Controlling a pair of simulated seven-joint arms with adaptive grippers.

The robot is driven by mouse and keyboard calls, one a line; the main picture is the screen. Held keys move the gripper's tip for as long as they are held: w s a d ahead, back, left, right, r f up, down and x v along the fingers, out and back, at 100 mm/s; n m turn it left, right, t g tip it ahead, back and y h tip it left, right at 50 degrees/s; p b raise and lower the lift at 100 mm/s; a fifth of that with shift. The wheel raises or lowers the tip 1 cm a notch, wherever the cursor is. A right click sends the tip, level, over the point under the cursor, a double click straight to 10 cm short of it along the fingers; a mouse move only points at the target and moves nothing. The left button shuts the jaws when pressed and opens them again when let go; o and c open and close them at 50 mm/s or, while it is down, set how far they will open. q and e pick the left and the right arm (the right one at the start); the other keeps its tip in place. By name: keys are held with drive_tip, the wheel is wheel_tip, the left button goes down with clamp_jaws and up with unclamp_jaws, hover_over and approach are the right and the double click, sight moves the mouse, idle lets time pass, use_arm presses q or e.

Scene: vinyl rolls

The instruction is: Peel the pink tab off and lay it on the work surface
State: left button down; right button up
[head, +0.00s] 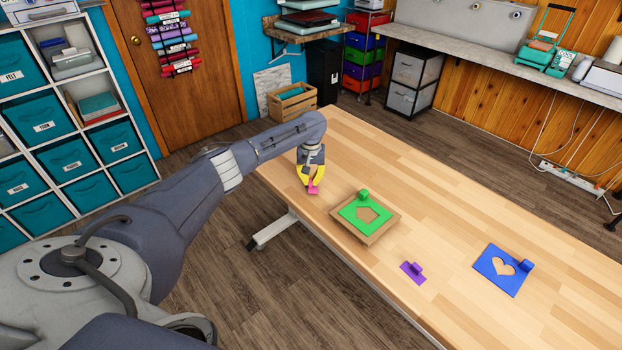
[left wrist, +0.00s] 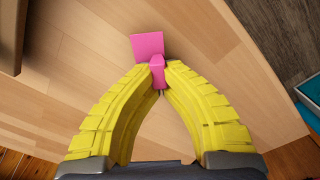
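The pink tab (head: 313,188) is a small flat square with an upright grip, at the far left end of the wooden table (head: 440,190). It also shows in the left wrist view (left wrist: 147,45). My left gripper (head: 311,180) has yellow fingers pointing down, and their tips are closed on the tab's grip. The tab is at or very near the table top; I cannot tell whether it touches. It is apart from the green stencil piece (head: 350,215), which has a house-shaped cutout and lies on a brown board (head: 378,237). My right gripper is not in view.
A purple tab (head: 412,273) lies right of the board, and a blue piece (head: 496,270) with a heart cutout lies farther right. The table's left edge is close to the pink tab. The table's far side is clear.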

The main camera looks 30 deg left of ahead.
use_arm(q)
drive_tip(key=shift+f, duration=0.15)
idle(0.4)
drive_tip(key=shift+f, duration=0.45)
drive_tip(key=shift+f, duration=0.2)
idle(0.4)
drive_tip(key=shift+c, duration=1.1)
unclamp_jaws()
drive_tip(key=shift+r, duration=0.1)
drive_tip(key=shift+r, duration=4.4)
